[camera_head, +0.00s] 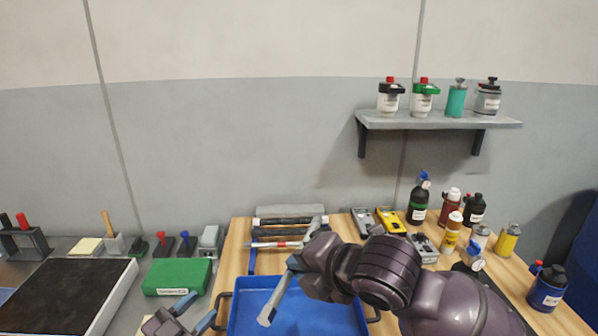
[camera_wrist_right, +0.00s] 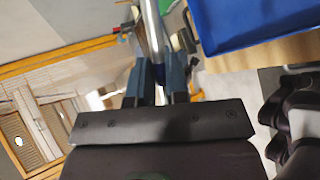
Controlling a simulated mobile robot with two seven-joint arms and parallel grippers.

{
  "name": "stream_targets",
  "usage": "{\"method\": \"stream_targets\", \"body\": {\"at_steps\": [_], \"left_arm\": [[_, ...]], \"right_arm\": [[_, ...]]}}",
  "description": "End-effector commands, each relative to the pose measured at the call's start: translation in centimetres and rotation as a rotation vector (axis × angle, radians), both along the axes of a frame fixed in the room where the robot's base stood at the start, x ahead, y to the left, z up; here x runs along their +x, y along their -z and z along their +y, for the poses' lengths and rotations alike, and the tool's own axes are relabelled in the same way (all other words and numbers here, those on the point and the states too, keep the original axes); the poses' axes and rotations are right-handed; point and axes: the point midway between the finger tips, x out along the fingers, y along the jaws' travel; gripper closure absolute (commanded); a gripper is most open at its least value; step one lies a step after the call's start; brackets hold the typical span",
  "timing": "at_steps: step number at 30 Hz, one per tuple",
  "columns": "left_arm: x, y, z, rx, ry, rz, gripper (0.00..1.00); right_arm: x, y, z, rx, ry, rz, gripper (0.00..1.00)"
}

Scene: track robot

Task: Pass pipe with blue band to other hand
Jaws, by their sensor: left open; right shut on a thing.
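The pipe (camera_head: 279,297) is a light grey tube, held slanted above the blue tray. My right gripper (camera_head: 296,264) is shut on it. In the right wrist view the silvery pipe (camera_wrist_right: 153,35) runs up from between the fingers of my right gripper (camera_wrist_right: 158,80). I cannot clearly make out its blue band, since the gripper covers part of the pipe. My left gripper (camera_head: 196,311) is open and empty at the bottom edge of the head view, left of the blue tray and apart from the pipe.
The blue tray (camera_head: 232,306) stands on the wooden table below the pipe. Behind it is a rack with several pipes, one red-banded (camera_head: 275,244). A green case (camera_head: 178,276) lies left. Several bottles (camera_head: 419,205) stand at the right, beneath a wall shelf (camera_head: 440,121).

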Motion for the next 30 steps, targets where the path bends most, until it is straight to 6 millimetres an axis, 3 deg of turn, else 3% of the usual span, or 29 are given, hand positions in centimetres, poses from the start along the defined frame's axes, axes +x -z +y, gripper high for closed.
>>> {"method": "stream_targets", "body": {"at_steps": [6,15,30], "left_arm": [[2.3,-5.4,-4.4,0.056,0.185,-0.217,0.55],[3.4,-11.5,-9.8,0.175,0.455,-0.478,0.55],[3.5,-18.4,-16.2,0.512,0.92,-0.805,0.55]], "right_arm": [[0.0,-0.1,0.0,0.001,0.0,-0.001,1.0],[0.0,-0.1,0.0,0.001,0.0,-0.001,1.0],[0.0,-0.1,0.0,0.001,-0.001,-0.002,1.0]]}}
